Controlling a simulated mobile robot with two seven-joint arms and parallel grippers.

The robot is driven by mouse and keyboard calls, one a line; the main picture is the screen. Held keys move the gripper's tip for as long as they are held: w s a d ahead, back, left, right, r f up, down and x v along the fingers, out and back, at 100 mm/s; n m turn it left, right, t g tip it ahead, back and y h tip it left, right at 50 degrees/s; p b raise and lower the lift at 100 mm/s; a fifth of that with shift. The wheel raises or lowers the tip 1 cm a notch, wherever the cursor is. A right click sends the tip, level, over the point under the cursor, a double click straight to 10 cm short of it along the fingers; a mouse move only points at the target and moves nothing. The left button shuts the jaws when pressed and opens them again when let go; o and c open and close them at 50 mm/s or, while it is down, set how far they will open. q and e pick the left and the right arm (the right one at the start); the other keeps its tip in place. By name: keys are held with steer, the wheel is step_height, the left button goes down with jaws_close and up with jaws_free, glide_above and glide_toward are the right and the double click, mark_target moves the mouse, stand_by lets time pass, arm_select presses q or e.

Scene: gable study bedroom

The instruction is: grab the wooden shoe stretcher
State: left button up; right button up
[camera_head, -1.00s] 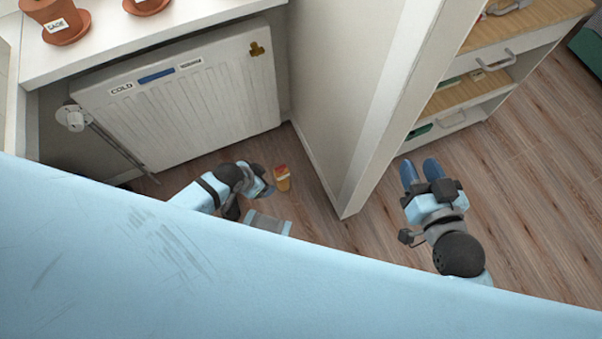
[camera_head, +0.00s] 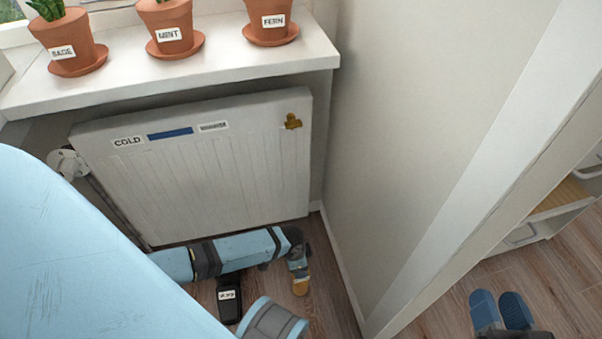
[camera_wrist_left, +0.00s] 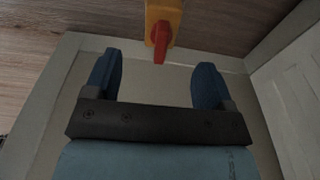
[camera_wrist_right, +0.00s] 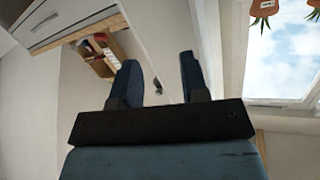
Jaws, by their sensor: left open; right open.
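In the left wrist view the piece (camera_wrist_left: 162,24) shows a red end, just beyond and between the fingertips. My left gripper (camera_wrist_left: 155,78) is open, with nothing between its fingers. In the head view the left arm's end partly covers the piece. My right gripper (camera_head: 499,308) is open and empty, right of the partition. It also shows in the right wrist view (camera_wrist_right: 157,85).
The white radiator (camera_head: 215,175) stands behind my left arm, under a sill (camera_head: 190,75) with potted plants. The partition (camera_head: 400,130) separates my two grippers. A black labelled object (camera_head: 228,300) is below my left forearm. Shelves (camera_head: 545,215) stand at the right.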

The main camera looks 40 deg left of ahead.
mark_target(300, 280)
arm_select(q)
steer(key=shift+w+f, duration=0.1)
steer(key=shift+f, duration=0.85)
steer(key=f+b, duration=0.4)
steer(key=shift+w+d+f, duration=0.25)
steer(key=shift+f, duration=0.15)
steer(key=shift+f+b, duration=0.2)
steer(key=shift+b, duration=0.1)
jaws_close()
arm_select(e)
steer(key=w+n+t, duration=0.1)
steer(key=w+d+n+t, duration=0.1)
steer(key=n, duration=0.1)
steer(key=shift+w+d+r, duration=0.2)
steer(key=shift+w+d, duration=0.05)
steer(key=shift+d, duration=0.05)
